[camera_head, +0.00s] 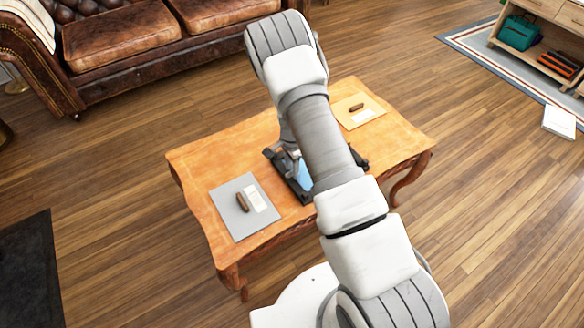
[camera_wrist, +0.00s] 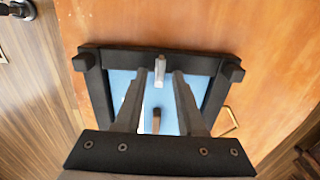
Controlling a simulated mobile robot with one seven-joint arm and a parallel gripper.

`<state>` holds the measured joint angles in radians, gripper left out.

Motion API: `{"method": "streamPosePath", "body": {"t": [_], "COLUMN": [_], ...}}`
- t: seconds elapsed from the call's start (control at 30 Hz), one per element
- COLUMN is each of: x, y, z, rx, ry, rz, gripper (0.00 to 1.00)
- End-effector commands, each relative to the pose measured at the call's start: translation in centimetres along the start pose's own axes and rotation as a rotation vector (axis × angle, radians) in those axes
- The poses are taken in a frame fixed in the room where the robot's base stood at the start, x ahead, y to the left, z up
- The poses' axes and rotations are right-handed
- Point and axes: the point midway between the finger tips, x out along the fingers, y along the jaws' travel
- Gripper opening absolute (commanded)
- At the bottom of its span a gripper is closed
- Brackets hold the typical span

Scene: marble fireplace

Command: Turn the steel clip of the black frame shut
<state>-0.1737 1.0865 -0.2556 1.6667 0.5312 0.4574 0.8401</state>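In the wrist view the black frame (camera_wrist: 150,56) surrounds a light blue panel. The steel clip (camera_wrist: 159,70) is a short, pale bar at the middle of the frame's far side, pointing along the view towards the panel. My gripper (camera_wrist: 159,82) is open, with one finger left and one right of the clip in the picture; I see a gap on both sides and cannot tell its height. In the head view the frame (camera_head: 276,158) lies on the table, mostly hidden by my arm.
The wooden table (camera_head: 200,160) also bears a grey mat (camera_head: 228,222) at left and a tan mat (camera_head: 372,122) at back right, each with a brown piece and a pale card. A small gold-coloured loop (camera_wrist: 229,122) shows right of the frame. A sofa (camera_head: 140,50) stands behind.

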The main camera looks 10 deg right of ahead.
Motion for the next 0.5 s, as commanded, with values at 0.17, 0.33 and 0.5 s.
{"method": "streamPosePath", "body": {"t": [0.17,0.33,0.5], "x": [-0.2,-2.5,-6.6], "y": [0.0,0.0,-0.1], "z": [0.0,0.0,0.0], "rx": [0.000,0.001,-0.001], "ry": [0.000,0.001,0.000], "rz": [0.000,-0.002,-0.003], "gripper": [0.39,0.39,0.39]}}
